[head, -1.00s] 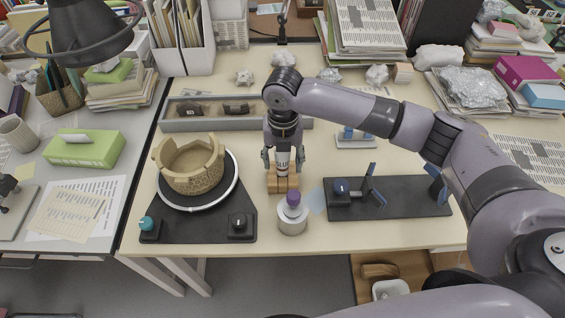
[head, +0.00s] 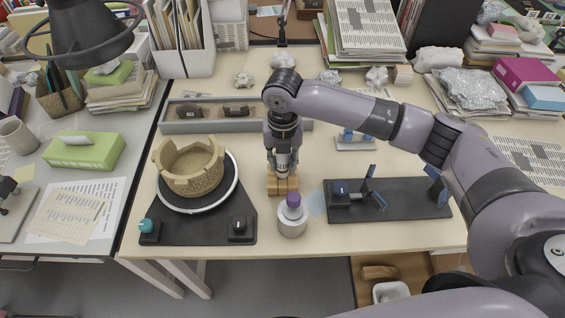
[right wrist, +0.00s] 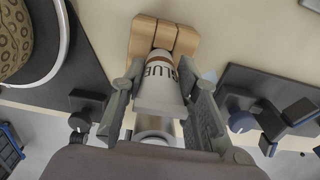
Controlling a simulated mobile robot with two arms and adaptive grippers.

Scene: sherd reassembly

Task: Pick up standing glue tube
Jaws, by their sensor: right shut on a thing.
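The glue tube (right wrist: 158,82) is pale grey with dark "GLUE" lettering and a reddish-brown band. It stands in a wooden block holder (right wrist: 163,38), which also shows in the head view (head: 283,184). My right gripper (head: 283,160) is above the holder, pointing down. In the right wrist view its fingers (right wrist: 160,95) are on both sides of the tube, shut on it. The tube's lower end is at the wooden blocks; whether it is clear of them I cannot tell. My left gripper is not in view.
A grey-white pot with a purple top (head: 292,215) stands just in front of the holder. A partial clay vessel (head: 190,168) sits on a turntable at left. A black stand (head: 405,205) lies at right. A grey sherd tray (head: 200,126) is behind.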

